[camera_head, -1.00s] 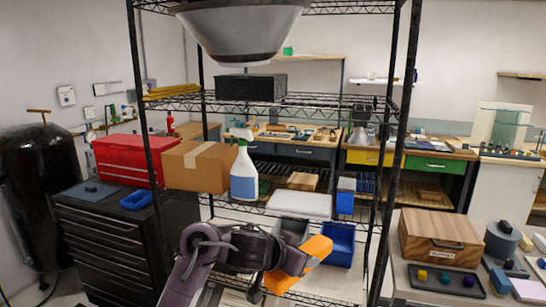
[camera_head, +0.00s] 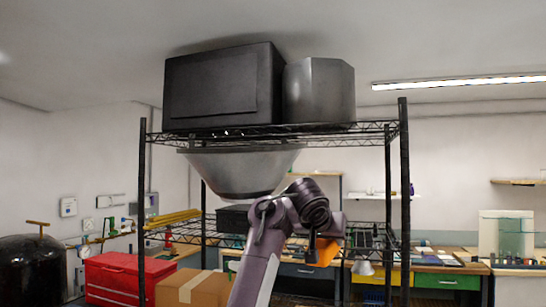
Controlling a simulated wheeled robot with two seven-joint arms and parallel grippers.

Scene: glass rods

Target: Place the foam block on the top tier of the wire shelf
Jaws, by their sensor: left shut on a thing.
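The wire shelf (camera_head: 403,170) is black and stands ahead of me. Its top tier (camera_head: 375,128) carries a large dark box (camera_head: 210,85) and a grey bin (camera_head: 320,90) side by side, with a short bare strip at the right end. My left arm rises in front of the shelf. My left gripper (camera_head: 318,240) is below the top tier, at about the height of the middle tier. It is shut on an orange block, which I take as the foam block (camera_head: 323,253). The block is partly hidden by the gripper. My right gripper is out of view.
A wide metal bowl-like thing (camera_head: 235,172) is just under the top tier, left of my left gripper. Yellow rods (camera_head: 172,219) and a dark crate (camera_head: 230,220) are on the middle tier. A cardboard box (camera_head: 190,288) and red toolbox (camera_head: 125,275) stand lower left.

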